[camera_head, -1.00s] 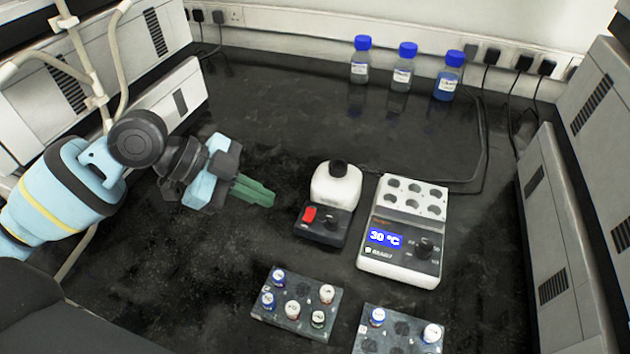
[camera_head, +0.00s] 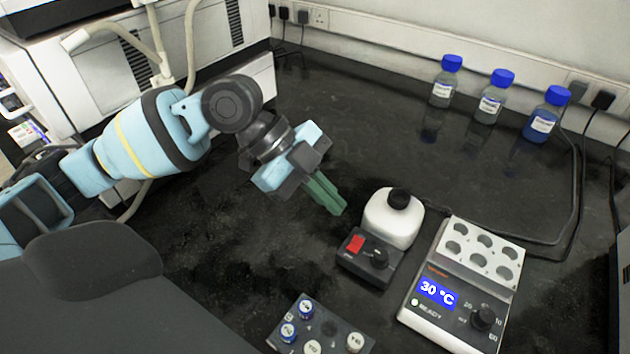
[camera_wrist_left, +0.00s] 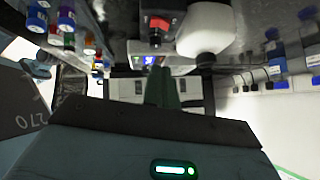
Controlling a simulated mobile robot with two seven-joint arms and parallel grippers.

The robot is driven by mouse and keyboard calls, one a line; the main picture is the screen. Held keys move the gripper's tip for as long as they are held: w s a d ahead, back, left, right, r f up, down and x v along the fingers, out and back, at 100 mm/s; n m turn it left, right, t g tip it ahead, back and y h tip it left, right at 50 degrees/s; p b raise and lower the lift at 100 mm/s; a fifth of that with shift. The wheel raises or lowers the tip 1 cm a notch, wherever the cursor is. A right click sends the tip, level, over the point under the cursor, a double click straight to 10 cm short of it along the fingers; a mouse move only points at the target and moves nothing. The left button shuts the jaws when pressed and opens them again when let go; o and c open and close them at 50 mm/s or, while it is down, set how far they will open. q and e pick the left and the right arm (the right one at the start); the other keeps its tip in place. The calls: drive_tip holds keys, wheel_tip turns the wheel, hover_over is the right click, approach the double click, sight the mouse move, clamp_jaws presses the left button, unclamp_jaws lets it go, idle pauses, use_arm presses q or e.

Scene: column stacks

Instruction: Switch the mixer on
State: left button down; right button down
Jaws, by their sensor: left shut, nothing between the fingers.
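The mixer (camera_head: 372,262) is a small dark box with a red switch (camera_head: 355,243), a black knob and a white rounded body with a black top. It stands on the black bench left of the heater block. In the left wrist view the red switch (camera_wrist_left: 160,23) shows at the top, with the white body (camera_wrist_left: 203,30) beside it. My left gripper (camera_head: 336,207) has green fingers shut and empty. It is above the bench, to the upper left of the mixer and apart from it. My right gripper is not in view.
The heater block (camera_head: 463,285) reading 30 °C stands right of the mixer. A vial rack (camera_head: 330,325) is in front. Several blue-capped bottles (camera_head: 490,97) stand along the back wall. A cable runs behind the heater. The bench between gripper and bottles is clear.

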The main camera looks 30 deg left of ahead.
sight(355, 245)
use_arm(q)
drive_tip(key=x, duration=0.5)
drive_tip(key=shift+a, duration=0.1)
drive_tip(key=shift+w+a+f+b, duration=0.1)
drive_tip(key=shift+f+b, duration=0.05)
drive_tip(key=shift+f, duration=0.4)
drive_tip(key=shift+w+f+b, duration=0.15)
drive_tip(key=shift+f, duration=0.4)
drive_tip(key=shift+w+f, duration=0.2)
drive_tip(key=shift+f, duration=0.45)
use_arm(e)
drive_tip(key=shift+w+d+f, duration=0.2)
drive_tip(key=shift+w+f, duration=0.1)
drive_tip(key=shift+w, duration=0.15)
